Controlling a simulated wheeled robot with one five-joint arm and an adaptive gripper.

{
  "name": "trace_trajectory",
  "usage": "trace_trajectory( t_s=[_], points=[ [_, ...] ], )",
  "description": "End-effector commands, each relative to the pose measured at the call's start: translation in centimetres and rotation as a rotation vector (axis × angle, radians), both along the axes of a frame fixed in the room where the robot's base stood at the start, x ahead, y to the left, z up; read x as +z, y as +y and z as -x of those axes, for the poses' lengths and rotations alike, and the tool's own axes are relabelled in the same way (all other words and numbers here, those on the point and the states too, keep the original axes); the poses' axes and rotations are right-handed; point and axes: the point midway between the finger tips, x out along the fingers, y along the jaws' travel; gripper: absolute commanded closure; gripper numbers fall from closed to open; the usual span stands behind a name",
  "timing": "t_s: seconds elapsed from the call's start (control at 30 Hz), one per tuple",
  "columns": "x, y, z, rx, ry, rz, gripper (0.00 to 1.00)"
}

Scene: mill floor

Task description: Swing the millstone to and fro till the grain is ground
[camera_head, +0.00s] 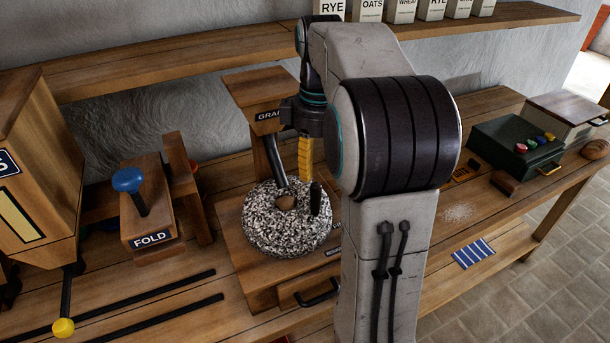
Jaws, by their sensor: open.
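The millstone (270,225), a round speckled black-and-white stone, lies on a wooden stand on the bench. A brown spot shows at its centre, with a dark sloping bar above it. A short dark upright peg (315,199) stands at the stone's right side. My gripper (306,179) points down from my arm just above the peg, with a yellow finger showing. It is open, and I see nothing held in it. My arm hides part of the stand and bench to the right. I cannot tell whether the finger touches the peg.
A wooden box labelled "GRA…" (265,115) stands behind the stone. A "FOLD" block with a blue knob (128,180) and a yellow-ended lever (63,327) are at left. A drawer handle (318,293) juts out below. A green box (515,146) and blue striped cloth (473,253) lie right.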

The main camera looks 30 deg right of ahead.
Motion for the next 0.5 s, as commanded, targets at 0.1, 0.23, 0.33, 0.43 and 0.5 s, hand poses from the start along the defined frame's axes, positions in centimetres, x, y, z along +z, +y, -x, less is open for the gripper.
trace_trajectory(
  t_s=[0.1,0.23,0.33,0.43,0.5],
  points=[
    [-0.5,0.0,0.0,-0.001,0.001,-0.001,0.55],
    [-2.9,0.1,0.0,-0.004,0.003,-0.002,0.55],
    [-4.2,0.1,0.0,-0.006,0.001,-0.001,0.55],
    [-5.0,0.1,0.0,-0.007,0.000,0.000,0.55],
    [-5.6,0.1,0.0,-0.007,0.000,0.000,0.55]
  ],
)
